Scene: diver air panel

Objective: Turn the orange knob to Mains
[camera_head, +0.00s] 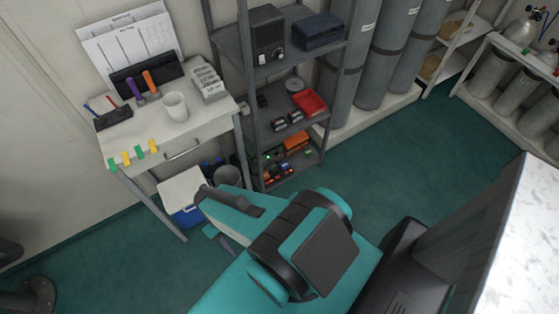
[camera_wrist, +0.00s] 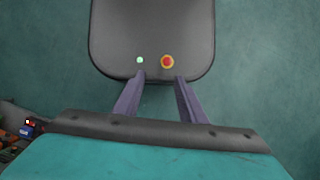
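No orange knob, air panel or Mains marking can be made out in either view. My gripper (camera_wrist: 160,77) shows in the wrist view with its two purple fingers apart and nothing between them. It points down over the green floor and a dark grey rounded body with a red button and a green light, which looks like my own base.
A white table (camera_head: 193,127) with a mug (camera_head: 175,106) stands at the left. A grey shelf rack (camera_head: 231,42) is beside it. Tall grey cylinders (camera_head: 391,50) stand at the back. A pale speckled surface (camera_head: 520,240) is at the right. Green floor (camera_head: 420,150) is clear between.

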